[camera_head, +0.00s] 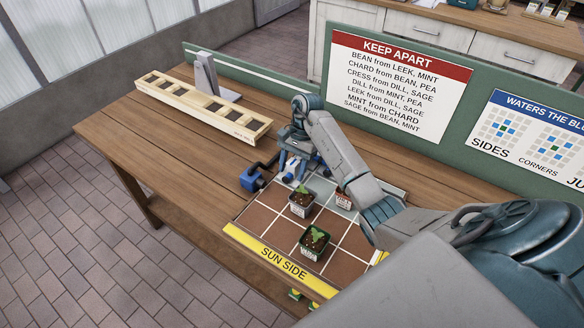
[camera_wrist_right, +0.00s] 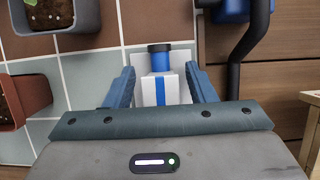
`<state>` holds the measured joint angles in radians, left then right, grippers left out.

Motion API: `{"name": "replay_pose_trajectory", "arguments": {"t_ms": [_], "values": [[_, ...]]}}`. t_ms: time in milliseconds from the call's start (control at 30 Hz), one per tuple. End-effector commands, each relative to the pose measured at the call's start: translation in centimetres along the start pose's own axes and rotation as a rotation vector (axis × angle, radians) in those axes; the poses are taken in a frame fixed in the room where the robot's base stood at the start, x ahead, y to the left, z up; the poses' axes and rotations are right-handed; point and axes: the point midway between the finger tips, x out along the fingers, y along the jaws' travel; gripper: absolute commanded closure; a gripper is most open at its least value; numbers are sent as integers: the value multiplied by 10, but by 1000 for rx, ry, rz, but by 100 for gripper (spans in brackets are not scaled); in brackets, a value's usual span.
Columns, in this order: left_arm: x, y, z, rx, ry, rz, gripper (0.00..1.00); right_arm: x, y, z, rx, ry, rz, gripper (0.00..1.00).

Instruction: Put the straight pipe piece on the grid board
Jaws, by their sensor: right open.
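The straight pipe piece (camera_wrist_right: 174,88) is a white block with a blue stripe and a dark-ended blue stub. In the right wrist view it lies between the two fingers of my right gripper (camera_wrist_right: 160,88), which is open, with small gaps on both sides. In the head view my right gripper (camera_head: 292,172) is low at the back left of the grid board (camera_head: 263,218), and the piece is mostly hidden by it. The board has brown and grey-green cells and a yellow SUN SIDE edge. My left gripper is not in view.
Potted seedlings stand on the board: one near the middle (camera_head: 302,202), one nearer the front (camera_head: 314,243), and another pot partly hidden. A blue device with a dark handle (camera_head: 250,179) stands left of the gripper. A wooden tray (camera_head: 180,108) lies farther left. Bare table lies between.

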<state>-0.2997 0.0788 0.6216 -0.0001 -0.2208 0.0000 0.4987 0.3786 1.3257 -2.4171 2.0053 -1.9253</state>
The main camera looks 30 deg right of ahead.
Motion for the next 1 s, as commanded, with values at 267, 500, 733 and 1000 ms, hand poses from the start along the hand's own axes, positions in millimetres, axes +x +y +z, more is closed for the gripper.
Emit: {"name": "replay_pose_trajectory", "arguments": {"t_ms": [267, 500, 733, 1000], "values": [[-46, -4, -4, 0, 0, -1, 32, -60, 0, 3, 1, 1, -2, 50], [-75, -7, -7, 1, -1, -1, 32, -97, 0, 2, 1, 1, -1, 50], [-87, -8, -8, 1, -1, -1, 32, -114, 0, 1, 0, 1, -1, 50], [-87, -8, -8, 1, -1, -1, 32, -116, 0, 0, 0, 1, -1, 50]]}}
